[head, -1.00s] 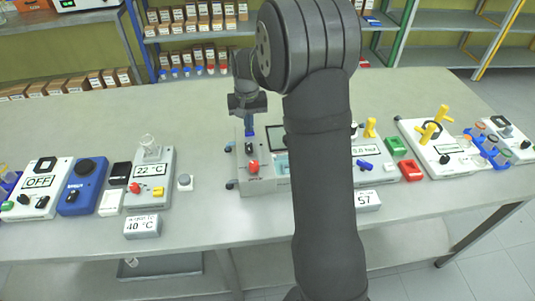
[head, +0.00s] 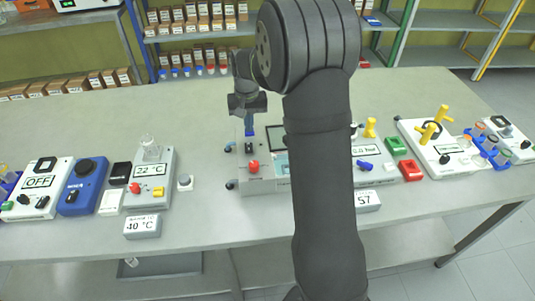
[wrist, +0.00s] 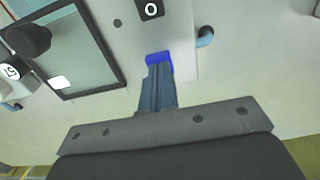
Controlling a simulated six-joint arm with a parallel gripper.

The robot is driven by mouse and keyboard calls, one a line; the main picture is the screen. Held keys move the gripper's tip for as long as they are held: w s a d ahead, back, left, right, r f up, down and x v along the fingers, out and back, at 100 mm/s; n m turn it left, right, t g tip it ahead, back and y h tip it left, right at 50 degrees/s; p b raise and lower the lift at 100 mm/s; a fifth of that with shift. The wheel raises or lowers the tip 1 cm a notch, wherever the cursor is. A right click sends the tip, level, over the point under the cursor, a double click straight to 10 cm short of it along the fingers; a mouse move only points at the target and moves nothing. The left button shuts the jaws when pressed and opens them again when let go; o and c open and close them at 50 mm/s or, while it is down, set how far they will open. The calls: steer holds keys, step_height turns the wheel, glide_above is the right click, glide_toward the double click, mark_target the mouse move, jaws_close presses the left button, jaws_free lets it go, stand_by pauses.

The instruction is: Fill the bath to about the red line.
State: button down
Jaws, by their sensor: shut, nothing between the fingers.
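My gripper (head: 249,134) reaches down over the back of a light grey unit (head: 258,186) in the middle of the bench. In the wrist view my gripper (wrist: 160,66) has its narrow fingers together and empty. A bright blue piece (wrist: 160,62) shows at their tips; I cannot tell whether it is part of the fingers or of the unit. A red knob (head: 253,167) sits on the unit's front. A dark-framed panel (wrist: 80,50) lies left of the fingers in the wrist view. I cannot make out the bath's red line or water level; my arm hides part of the unit.
On the left stand a 22 °C unit (head: 149,185) with a glass vessel (head: 150,148) and a 40 °C sign (head: 142,226). A 57 sign (head: 368,201) stands right of my arm. A white unit with yellow handles (head: 440,150) is farther right. The bench behind is mostly clear.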

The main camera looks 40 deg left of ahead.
stand_by(0.6)
step_height(320, 180, up, 7)
stand_by(0.7)
stand_by(0.5)
steer(key=shift+f, duration=3.1)
